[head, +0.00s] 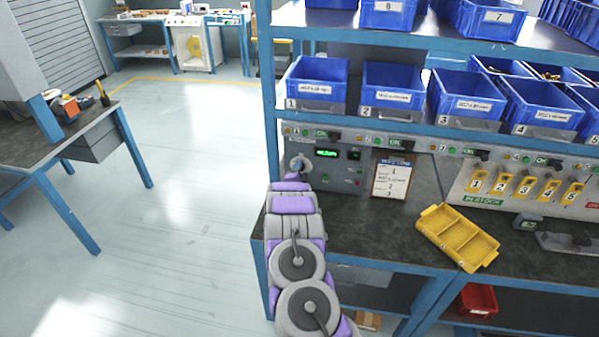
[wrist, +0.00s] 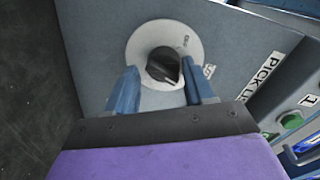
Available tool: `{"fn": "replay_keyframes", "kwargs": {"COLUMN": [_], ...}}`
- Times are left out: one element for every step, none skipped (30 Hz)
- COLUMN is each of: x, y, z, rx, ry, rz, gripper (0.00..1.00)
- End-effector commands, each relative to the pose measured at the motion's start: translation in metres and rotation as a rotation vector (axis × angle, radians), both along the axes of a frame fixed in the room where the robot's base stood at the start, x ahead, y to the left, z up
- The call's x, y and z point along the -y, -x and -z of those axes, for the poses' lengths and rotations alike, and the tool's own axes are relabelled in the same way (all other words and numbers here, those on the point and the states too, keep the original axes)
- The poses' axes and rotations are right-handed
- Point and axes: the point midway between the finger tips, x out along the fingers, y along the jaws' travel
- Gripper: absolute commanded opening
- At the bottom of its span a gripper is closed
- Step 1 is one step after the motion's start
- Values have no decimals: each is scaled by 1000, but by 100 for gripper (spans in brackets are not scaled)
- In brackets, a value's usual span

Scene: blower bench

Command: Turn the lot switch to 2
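The lot switch is a black knob (wrist: 163,66) on a round white dial (wrist: 145,38) with small printed marks, too small to read. The knob's narrow end points down and right in the wrist view. In the head view the dial (head: 300,163) sits at the left end of the grey panel, partly hidden by my arm. My gripper (wrist: 163,91) is open, its two blue fingers apart, just short of the knob, with the knob lined up between them. No contact shows. In the head view my gripper (head: 293,175) is right at the switch.
Right of the switch are a green-lit display (head: 326,153) and a lot card (head: 391,178). A yellow tray (head: 455,236) lies on the dark bench. Blue bins (head: 316,85) stand on the shelf above. Blue rack post (head: 268,90) stands close left of the panel.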

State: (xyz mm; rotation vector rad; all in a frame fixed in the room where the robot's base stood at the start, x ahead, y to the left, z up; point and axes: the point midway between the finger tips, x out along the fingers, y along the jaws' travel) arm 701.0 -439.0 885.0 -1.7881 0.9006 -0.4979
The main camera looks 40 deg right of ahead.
Motion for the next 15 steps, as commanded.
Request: {"fn": "replay_keyframes", "kwargs": {"x": [0, 0, -1, -1, -1, -1, -1, -1, -2, -2, -2, -3, -4, -6, -8], "y": [-1, -1, -1, -1, -1, -2, -2, -2, -2, -2, -2, -1, 0, 1, 2], "z": [0, -1, -1, -1, -1, -1, -2, -2, -2, -2, -2, -2, -2, -2, -3], "rx": [0, 1, 1, 2, 1, 1, 1, 1, 2, 2, 2, 2, 2, 2, 1], "ry": [0, 1, 1, 2, 2, 3, 3, 3, 3, 3, 3, 3, 3, 3, 4], "rz": [-1, -2, -2, -2, -3, -3, -3, -3, -4, -4, -4, -5, -5, -5, -5], "gripper": [58, 61, 64, 64, 64, 64, 64, 64, 64, 64, 64, 64, 64, 64, 64]}}
